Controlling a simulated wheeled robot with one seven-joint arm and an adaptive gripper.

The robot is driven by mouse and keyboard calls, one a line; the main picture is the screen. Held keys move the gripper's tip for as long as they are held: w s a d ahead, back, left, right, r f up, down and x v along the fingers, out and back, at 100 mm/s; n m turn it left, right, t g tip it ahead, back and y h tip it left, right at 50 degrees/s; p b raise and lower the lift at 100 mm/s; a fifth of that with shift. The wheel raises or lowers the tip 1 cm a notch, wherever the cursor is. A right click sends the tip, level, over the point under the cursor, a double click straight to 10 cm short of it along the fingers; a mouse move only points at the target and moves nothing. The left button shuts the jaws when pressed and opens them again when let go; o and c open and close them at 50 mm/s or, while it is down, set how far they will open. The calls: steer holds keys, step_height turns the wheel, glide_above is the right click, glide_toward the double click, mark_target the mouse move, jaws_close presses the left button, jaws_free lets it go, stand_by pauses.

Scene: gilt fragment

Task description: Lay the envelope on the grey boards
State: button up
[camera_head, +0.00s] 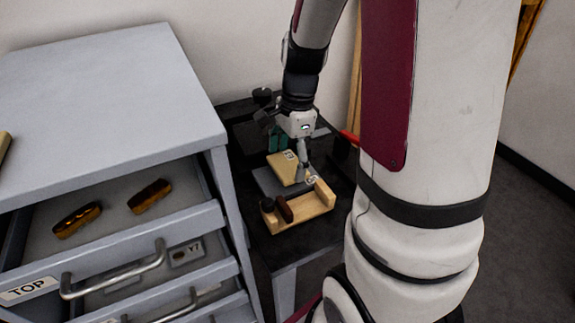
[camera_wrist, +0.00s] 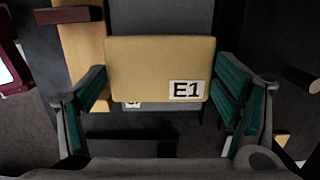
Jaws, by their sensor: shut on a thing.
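The envelope (camera_wrist: 145,65) is a flat tan piece with a white label reading E1; in the head view it shows (camera_head: 283,168) below my wrist. My gripper (camera_wrist: 162,88) is shut on it, with green-padded fingers at its left and right edges. The grey boards (camera_head: 266,182) lie just below and beside the envelope in the head view. In the wrist view, grey board (camera_wrist: 165,16) shows behind the envelope, with part of another label under its lower edge. The envelope hides much of the boards, and I cannot tell whether it touches them.
A light wooden tray (camera_head: 312,208) with dark brown pieces stands in front of the boards on a black table (camera_head: 250,130). At left is a grey cabinet (camera_head: 110,85) with its top drawer (camera_head: 105,205) open, holding two brown-and-gold pieces. A wall stands behind.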

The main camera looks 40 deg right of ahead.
mark_target(294, 162)
steer(key=shift+f, duration=1.05)
steer(key=shift+f, duration=0.15)
steer(key=o, duration=0.7)
steer(key=shift+o, duration=0.2)
step_height(294, 162, up, 12)
steer(key=d+p, duration=0.1)
steer(key=shift+s+d+p, duration=0.15)
steer(key=shift+d+p, duration=0.05)
steer(key=shift+p, duration=0.15)
